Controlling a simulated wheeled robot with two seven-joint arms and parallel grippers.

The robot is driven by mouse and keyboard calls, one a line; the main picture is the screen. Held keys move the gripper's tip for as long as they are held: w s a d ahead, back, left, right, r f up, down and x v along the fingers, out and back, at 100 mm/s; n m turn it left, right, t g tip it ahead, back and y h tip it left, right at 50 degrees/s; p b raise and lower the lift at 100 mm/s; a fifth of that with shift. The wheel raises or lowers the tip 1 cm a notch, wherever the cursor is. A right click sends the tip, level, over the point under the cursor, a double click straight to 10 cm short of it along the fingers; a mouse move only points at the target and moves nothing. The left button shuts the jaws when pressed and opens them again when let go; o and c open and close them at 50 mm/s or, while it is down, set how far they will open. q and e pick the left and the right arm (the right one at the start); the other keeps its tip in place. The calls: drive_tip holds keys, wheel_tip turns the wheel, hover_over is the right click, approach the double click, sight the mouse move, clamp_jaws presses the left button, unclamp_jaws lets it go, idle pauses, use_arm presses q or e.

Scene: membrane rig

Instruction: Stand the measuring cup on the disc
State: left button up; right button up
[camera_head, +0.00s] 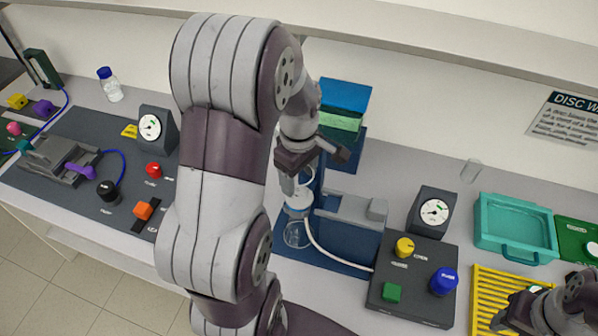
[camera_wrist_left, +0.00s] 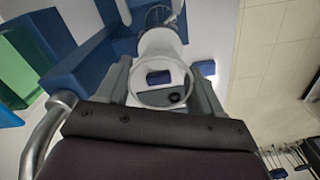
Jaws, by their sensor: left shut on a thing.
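My left gripper (camera_head: 304,184) is shut on a clear cup, the measuring cup, above the filter stand. In the left wrist view, the cup's round rim (camera_wrist_left: 162,104) shows between the two fingers (camera_wrist_left: 162,92). A white round holder (camera_head: 297,208) sits below the gripper on top of a clear flask (camera_head: 296,235). The disc itself is too small and too hidden to make out. I cannot tell whether the cup touches the holder. My right gripper (camera_head: 512,314) is at the lower right, partly out of view, and its jaw opening is unclear.
A blue stand (camera_head: 345,262) with a pale hose surrounds the flask. A dark control box (camera_head: 415,285) with knobs and a gauge (camera_head: 434,211) stand to the right. A teal tray (camera_head: 514,228), yellow rack (camera_head: 483,300) and clear glass (camera_head: 471,170) are farther right. My left arm blocks the middle.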

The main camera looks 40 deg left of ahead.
use_arm(q)
drive_tip(key=shift+a, duration=0.15)
drive_tip(key=shift+f, duration=0.1)
idle(0.3)
drive_tip(key=o, duration=1.4)
wheel_tip(320, 180, up, 13)
drive_tip(key=p, duration=0.4)
drive_tip(key=shift+f, duration=0.2)
